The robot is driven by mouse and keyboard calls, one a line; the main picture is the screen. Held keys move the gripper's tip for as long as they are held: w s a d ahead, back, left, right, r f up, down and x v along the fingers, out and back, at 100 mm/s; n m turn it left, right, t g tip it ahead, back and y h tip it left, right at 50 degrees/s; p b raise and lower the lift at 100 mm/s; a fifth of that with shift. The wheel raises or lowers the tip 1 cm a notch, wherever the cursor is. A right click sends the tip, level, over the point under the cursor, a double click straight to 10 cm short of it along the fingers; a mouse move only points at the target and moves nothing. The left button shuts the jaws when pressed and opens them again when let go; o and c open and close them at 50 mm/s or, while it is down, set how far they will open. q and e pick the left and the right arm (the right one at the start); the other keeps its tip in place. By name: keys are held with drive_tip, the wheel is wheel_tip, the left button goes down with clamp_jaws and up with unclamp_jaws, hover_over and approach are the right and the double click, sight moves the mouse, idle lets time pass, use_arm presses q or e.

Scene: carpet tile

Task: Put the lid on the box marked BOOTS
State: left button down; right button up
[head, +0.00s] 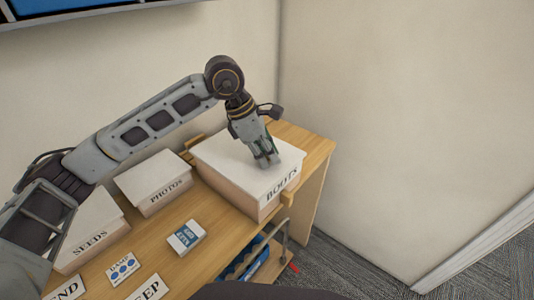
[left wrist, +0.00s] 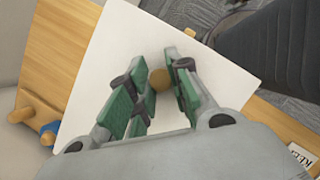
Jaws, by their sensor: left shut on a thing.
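The box marked BOOTS (head: 276,199) stands at the right end of the wooden table, its label facing front right. A white lid (head: 222,156) lies level over its top, and I see no clear gap between them in the head view. The lid also fills much of the left wrist view (left wrist: 98,62). My left gripper (head: 267,161) points down at the middle of the lid. Its fingers (left wrist: 159,80) are shut on the lid's round brown knob (left wrist: 158,79). The fingers hide the knob in the head view. My right gripper is out of view.
Lidded boxes marked PHOTOS (head: 166,197) and SEEDS (head: 92,244) stand to the left on the table (head: 215,212). A small blue and white packet (head: 187,237) and several label cards lie in front. Bare wall (head: 400,120) rises at the right.

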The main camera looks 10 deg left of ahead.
use_arm(q)
drive_tip(key=c, duration=1.2)
unclamp_jaws()
drive_tip(key=shift+c, duration=0.2)
drive_tip(key=shift+r, duration=0.15)
